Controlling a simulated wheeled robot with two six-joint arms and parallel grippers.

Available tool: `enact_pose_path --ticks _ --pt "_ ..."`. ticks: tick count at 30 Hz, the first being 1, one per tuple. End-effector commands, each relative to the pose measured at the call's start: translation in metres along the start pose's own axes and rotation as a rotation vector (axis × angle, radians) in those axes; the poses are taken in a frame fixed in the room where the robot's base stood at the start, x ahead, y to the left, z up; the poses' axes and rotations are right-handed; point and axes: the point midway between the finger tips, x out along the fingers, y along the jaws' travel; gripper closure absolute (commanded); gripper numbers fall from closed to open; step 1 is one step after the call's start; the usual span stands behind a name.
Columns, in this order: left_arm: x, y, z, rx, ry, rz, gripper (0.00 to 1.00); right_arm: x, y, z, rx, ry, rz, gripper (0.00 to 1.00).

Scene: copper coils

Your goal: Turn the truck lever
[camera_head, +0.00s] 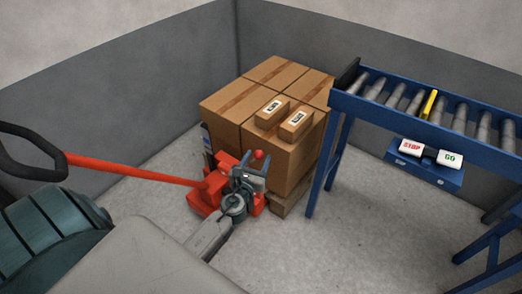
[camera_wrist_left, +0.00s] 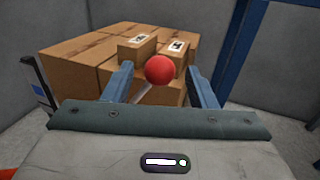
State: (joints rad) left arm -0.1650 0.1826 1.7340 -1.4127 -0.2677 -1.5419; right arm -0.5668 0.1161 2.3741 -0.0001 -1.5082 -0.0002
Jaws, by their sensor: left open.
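The red pallet truck (camera_head: 209,198) stands in front of a pallet of boxes, with its long red handle (camera_head: 130,170) reaching to the left. Its lever has a red ball knob (camera_head: 258,155), which shows close up in the left wrist view (camera_wrist_left: 159,70). A light rod runs down from the knob there. My left gripper (camera_head: 250,178) is at the truck's front, near the knob. In the left wrist view its two fingers (camera_wrist_left: 160,88) are apart, with the knob showing between them. I cannot tell whether they touch it. My right gripper is not seen.
Cardboard boxes (camera_head: 240,105) are stacked on a wooden pallet (camera_head: 290,199), with two small labelled boxes on top. A blue roller conveyor (camera_head: 400,120) with STOP (camera_head: 411,147) and GO (camera_head: 449,158) buttons stands to the right. Grey walls close the corner behind.

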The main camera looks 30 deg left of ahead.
Motion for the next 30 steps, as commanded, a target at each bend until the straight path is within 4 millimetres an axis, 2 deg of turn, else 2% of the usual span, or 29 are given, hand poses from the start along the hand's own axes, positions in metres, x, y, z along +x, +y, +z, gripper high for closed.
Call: enact_pose_path --ticks 3,7,19,27,30 --pt "0.021 0.000 0.001 0.000 -0.001 0.001 0.48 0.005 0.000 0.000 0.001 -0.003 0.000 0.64" --pt "0.034 0.000 0.000 -0.002 0.000 0.001 0.48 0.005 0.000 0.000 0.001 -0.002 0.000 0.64" --pt "0.041 0.000 -0.001 -0.002 0.002 0.001 0.48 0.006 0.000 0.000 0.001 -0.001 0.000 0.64" --pt "0.041 0.000 -0.001 -0.002 0.002 0.001 1.00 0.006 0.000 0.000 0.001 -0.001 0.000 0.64" --pt "0.041 0.000 -0.001 -0.003 0.002 0.001 1.00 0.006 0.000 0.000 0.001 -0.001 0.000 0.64"
